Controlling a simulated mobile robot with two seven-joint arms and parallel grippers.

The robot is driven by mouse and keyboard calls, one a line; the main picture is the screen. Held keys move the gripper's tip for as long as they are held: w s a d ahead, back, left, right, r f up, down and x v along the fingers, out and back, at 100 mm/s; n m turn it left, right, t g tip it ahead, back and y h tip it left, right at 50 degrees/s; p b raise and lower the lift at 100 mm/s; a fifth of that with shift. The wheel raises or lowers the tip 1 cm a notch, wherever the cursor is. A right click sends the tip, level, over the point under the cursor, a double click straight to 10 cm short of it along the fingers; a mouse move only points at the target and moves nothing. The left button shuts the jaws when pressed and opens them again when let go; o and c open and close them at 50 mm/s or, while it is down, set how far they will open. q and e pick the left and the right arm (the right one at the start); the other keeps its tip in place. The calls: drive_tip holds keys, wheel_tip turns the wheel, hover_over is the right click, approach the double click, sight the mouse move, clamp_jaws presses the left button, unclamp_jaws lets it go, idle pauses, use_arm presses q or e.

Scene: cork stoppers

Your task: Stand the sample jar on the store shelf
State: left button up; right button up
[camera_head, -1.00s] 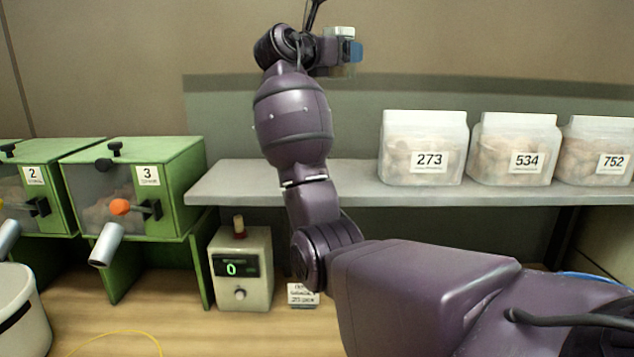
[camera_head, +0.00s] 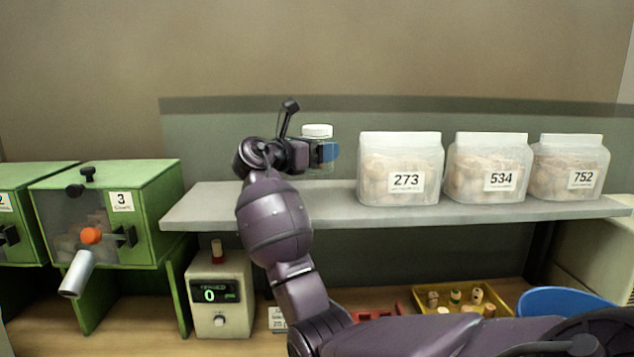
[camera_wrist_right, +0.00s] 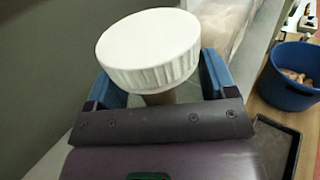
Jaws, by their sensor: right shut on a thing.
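My right gripper (camera_head: 326,153) is shut on the sample jar (camera_head: 317,131), which has a white screw cap and a clear body. The jar is upright, left of the tub labelled 273, at the height of the tubs. Its base is partly hidden by the gripper, and I cannot tell if it touches the grey store shelf (camera_head: 195,212). In the right wrist view the jar's white ribbed cap (camera_wrist_right: 150,50) stands between the blue fingers, hiding most of the body. My left gripper is out of view.
Clear tubs labelled 273 (camera_head: 400,165), 534 (camera_head: 487,170) and 752 (camera_head: 568,170) fill the shelf's right part. The shelf's left end is bare. Green dispensers (camera_head: 150,190) stand left. Below are a counter box (camera_head: 220,290), a yellow tray (camera_head: 420,297) and a blue tub (camera_head: 560,302).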

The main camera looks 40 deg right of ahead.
drive_tip(key=shift+f, duration=4)
drive_tip(key=shift+f+p, duration=0.1)
drive_tip(key=shift+p, duration=0.2)
drive_tip(key=o, duration=1)
drive_tip(key=a, duration=0.4)
drive_tip(key=a+b, duration=0.1)
drive_tip(key=a, duration=0.3)
drive_tip(key=a+b, duration=0.1)
drive_tip(key=a, duration=0.3)
drive_tip(key=shift+w, duration=0.3)
